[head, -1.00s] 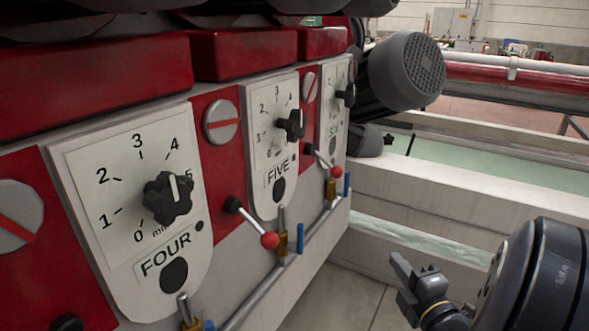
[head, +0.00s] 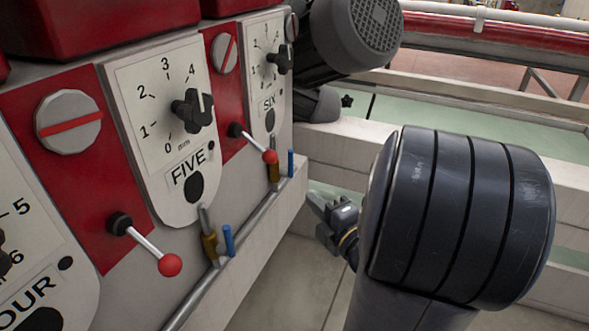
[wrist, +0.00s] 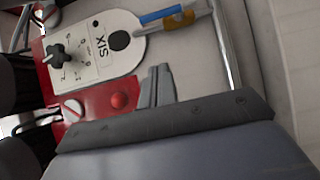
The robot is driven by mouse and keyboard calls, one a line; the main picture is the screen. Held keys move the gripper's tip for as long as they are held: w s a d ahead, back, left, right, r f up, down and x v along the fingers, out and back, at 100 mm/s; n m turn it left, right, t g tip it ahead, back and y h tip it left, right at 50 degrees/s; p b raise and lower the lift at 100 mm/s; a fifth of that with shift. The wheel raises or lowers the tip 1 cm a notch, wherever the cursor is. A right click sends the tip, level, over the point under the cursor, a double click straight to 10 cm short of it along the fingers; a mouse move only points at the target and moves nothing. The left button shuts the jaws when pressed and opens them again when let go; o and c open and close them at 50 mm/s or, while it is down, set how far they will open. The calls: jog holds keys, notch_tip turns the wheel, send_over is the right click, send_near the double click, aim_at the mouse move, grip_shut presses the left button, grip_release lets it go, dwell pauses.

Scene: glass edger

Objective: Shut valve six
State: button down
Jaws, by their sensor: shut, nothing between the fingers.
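Panel SIX (head: 268,103) is the far panel in the head view. It also shows, turned sideways, in the wrist view (wrist: 95,48). Below it is a brass valve (head: 274,172) with a blue handle (head: 291,163). In the wrist view the blue handle (wrist: 160,15) lies beside the brass body (wrist: 181,19). The handle stands upright in the head view, roughly along the brass body. My gripper (head: 318,204) is shut and empty, to the right of and below the handle, apart from it. Its fingers also show in the wrist view (wrist: 158,84).
A grey motor (head: 355,40) stands behind. Floor shows right of the machine.

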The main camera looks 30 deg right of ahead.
jog(key=shift+w, duration=0.1)
jog(key=w+d, duration=0.2)
jog(key=w, duration=1.1)
jog(key=shift+r, duration=0.15)
jog(key=shift+m+p, duration=0.3)
jog(key=shift+p, duration=0.3)
